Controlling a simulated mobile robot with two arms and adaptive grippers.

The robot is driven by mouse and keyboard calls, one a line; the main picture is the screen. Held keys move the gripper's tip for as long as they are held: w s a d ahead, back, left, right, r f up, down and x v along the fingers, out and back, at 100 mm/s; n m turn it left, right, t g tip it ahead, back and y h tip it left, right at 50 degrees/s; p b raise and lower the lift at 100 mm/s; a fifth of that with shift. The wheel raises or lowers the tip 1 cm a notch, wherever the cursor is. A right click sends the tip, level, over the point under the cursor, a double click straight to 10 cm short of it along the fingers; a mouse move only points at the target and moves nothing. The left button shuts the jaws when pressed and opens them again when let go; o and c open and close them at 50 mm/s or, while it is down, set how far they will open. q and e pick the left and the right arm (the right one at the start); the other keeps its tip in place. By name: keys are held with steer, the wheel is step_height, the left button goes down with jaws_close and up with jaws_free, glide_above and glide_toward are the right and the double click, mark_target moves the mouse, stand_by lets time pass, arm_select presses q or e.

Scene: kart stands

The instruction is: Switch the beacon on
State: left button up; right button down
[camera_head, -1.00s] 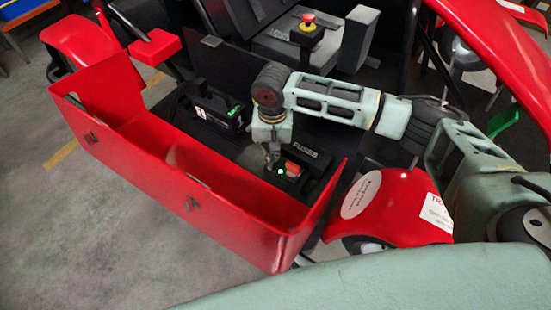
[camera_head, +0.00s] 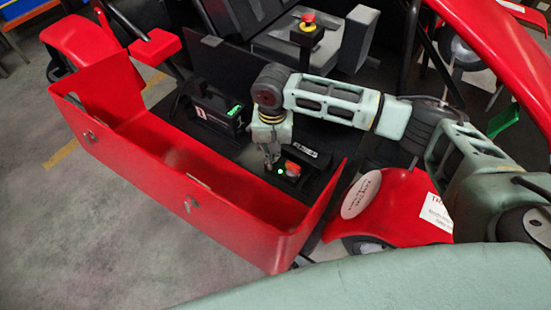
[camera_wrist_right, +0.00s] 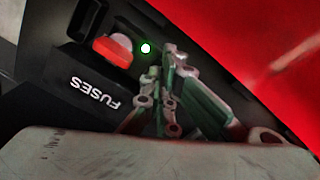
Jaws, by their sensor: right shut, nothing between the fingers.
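A small red-orange part with a pale cap, possibly a rocker switch (camera_head: 291,168), sits on the dark panel beside the black box marked FUSES (camera_head: 312,157). It also shows in the right wrist view (camera_wrist_right: 113,48). A green light (camera_wrist_right: 145,48) glows right beside it. I cannot tell which part is the beacon, or whether it is on. My right gripper (camera_head: 270,163) points down, shut and empty, just left of the red-orange part. In the right wrist view its fingers (camera_wrist_right: 172,55) end close to the green light; contact cannot be told. My left gripper is not in view.
A long red bodywork panel (camera_head: 200,170) walls the near side of this bay. A black box with a green display (camera_head: 215,110) stands to the left. A red emergency button (camera_head: 308,18) is behind. A red fender (camera_head: 395,200) is at right.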

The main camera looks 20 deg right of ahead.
steer(key=shift+s+f, duration=0.1)
steer(key=shift+f, duration=1)
stand_by(0.3)
steer(key=shift+r+p, duration=0.85)
steer(key=shift+p, duration=0.1)
step_height(320, 180, up, 5)
steer(key=p, duration=0.6)
steer(key=shift+r, duration=0.2)
